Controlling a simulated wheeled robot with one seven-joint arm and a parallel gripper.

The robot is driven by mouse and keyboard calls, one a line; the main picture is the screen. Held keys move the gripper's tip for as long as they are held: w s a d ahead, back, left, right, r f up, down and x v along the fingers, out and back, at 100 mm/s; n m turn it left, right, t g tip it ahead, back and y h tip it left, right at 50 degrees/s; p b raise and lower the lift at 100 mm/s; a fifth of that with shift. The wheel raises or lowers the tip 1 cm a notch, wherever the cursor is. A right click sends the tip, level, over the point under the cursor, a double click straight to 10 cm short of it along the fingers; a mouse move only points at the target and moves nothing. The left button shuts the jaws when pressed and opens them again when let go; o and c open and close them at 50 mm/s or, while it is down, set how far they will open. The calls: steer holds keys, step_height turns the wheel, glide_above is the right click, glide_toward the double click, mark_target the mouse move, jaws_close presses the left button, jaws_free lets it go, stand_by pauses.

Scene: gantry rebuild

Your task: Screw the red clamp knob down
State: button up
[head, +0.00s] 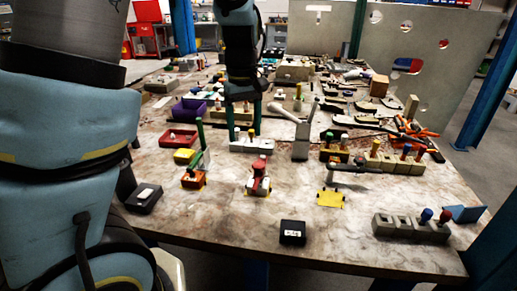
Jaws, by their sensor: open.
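A red knob (258,167) tops a small clamp fixture (258,185) with a pale body and yellow beneath, at the front middle of the table. How far the knob is screwed down is too small to tell. My gripper (243,125) hangs pointing down from my arm, farther back and slightly left of the knob. Its two greenish fingers are apart, with a grey block fixture behind and below them. No held object shows between them, and the gripper is apart from the red knob.
The table (215,222) is crowded toward the back. A black box (292,232) stands at the front edge, another (144,198) at left. A yellow plate (330,198) and grey block with blue and red knobs (410,228) lie right. Bare tabletop surrounds the clamp.

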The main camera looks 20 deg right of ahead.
mark_target(258, 164)
steer(key=d+f, duration=0.1)
steer(key=f, duration=0.2)
steer(key=d+f+p, duration=0.1)
steer(key=f, duration=0.2)
steer(key=d+f+p, duration=0.1)
steer(key=f, duration=0.2)
steer(key=shift+s+d+f, duration=0.15)
steer(key=shift+s+f, duration=0.05)
steer(key=shift+s, duration=0.2)
jaws_close()
stand_by(0.4)
